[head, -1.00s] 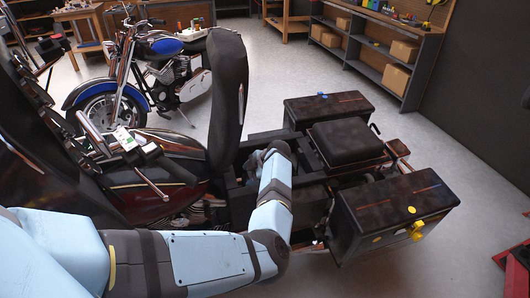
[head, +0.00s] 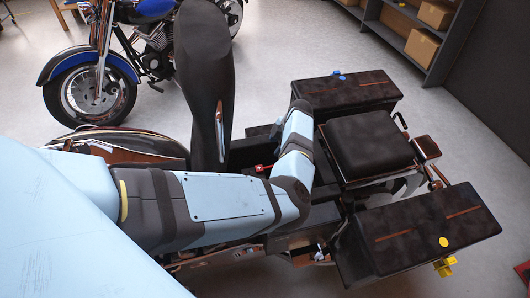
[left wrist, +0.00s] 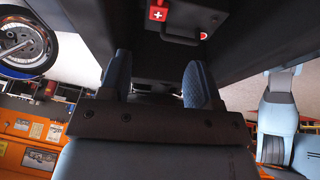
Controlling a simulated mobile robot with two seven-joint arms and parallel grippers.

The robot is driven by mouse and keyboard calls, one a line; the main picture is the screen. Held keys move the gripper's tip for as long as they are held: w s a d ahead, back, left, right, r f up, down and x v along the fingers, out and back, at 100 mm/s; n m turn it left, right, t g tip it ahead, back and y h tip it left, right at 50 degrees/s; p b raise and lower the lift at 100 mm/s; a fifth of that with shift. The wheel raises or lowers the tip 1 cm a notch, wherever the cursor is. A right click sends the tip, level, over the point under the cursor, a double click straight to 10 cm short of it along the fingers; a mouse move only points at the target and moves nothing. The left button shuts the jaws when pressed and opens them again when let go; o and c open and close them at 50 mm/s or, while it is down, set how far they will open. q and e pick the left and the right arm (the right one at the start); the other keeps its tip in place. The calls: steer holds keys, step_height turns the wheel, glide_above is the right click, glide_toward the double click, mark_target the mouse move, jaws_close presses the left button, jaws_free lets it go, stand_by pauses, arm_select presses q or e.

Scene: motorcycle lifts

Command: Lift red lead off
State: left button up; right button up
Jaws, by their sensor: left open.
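A small red part (head: 263,167) shows in the head view in the open bay behind the raised seat, left of my left forearm; I cannot tell if it is the red lead. In the left wrist view a red block with a white cross (left wrist: 157,14) sits at the top on a dark box, with a small red round spot (left wrist: 204,36) to its right. My left gripper (left wrist: 157,82) is open; its two blue fingertips are apart with nothing seen between them. The block lies beyond them. In the head view my left arm reaches over the bay and its fingers are hidden.
The raised black seat (head: 203,75) stands left of my forearm. A black pad (head: 366,148) and two side cases, far (head: 343,92) and near (head: 415,232), flank the bay. A blue motorcycle (head: 85,80) and shelves (head: 415,40) stand behind. Floor is clear at right.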

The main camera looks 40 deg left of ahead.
arm_select(q)
steer(key=b, duration=0.4)
glide_toward(264, 168)
steer(key=b+x, duration=0.1)
steer(key=x, duration=0.1)
steer(key=b+x, duration=0.2)
steer(key=x, duration=0.1)
steer(key=b+x, duration=0.1)
steer(key=x, duration=0.2)
steer(key=shift+s+a+r+b, duration=0.2)
steer(key=shift+a+b, duration=0.05)
steer(key=shift+b, duration=0.15)
steer(key=shift+s+a+f+b, duration=0.1)
steer(key=shift+a+f+b, duration=0.2)
steer(key=shift+f, duration=0.1)
arm_select(e)
steer(key=f, duration=0.2)
steer(key=a+f, duration=0.1)
steer(key=shift+w+f+n+t+y, duration=0.2)
steer(key=shift+f+n+t+y, duration=0.1)
steer(key=shift+f, duration=0.05)
arm_select(q)
steer(key=shift+d+r, duration=0.1)
jaws_close()
